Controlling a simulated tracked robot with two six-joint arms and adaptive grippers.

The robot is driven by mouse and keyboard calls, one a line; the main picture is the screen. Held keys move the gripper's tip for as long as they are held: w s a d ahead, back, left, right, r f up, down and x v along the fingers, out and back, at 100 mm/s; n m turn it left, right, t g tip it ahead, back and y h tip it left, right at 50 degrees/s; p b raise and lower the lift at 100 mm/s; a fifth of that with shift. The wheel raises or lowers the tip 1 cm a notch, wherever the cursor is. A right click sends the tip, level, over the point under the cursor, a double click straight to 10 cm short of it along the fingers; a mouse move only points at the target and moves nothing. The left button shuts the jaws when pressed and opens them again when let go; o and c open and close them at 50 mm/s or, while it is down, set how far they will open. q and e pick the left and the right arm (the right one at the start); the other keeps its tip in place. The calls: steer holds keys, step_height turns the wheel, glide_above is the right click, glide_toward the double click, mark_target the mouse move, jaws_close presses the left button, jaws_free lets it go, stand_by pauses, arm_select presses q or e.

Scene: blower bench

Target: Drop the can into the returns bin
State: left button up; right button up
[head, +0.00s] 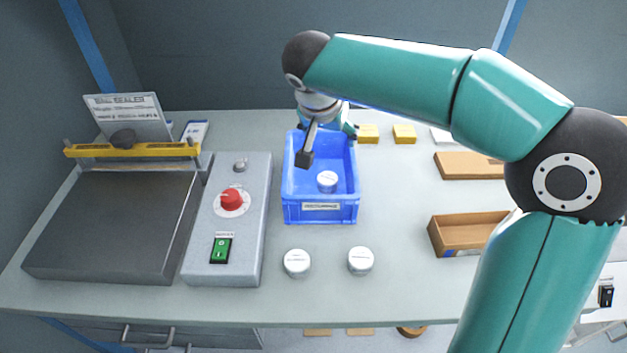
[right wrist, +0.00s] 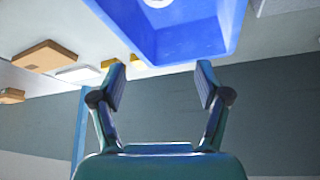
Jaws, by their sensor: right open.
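The blue bin (head: 291,190) stands on the bench with a small label on its front wall, too small to read surely. One white-lidded can (head: 327,181) is inside on its floor; it also shows at the top edge of the right wrist view (right wrist: 157,2). Two similar cans stand on the bench in front of the bin, one at left (head: 297,263) and one at right (head: 361,260). My right gripper (head: 326,146) is over the far part of the bin, open and empty; its spread fingers show in the right wrist view (right wrist: 161,82). My left gripper is not in view.
A sealer (head: 110,225) with a yellow bar and a grey control box (head: 226,215) with a red knob stand left of the bin. Yellow blocks (head: 404,134) and wooden trays (head: 464,234) lie to the right. The bench front is clear around the two cans.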

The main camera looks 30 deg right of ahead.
steer(key=v, duration=1.1)
steer(key=shift+r, duration=0.3)
steer(key=shift+s+a, duration=0.1)
steer(key=shift+a, duration=0.05)
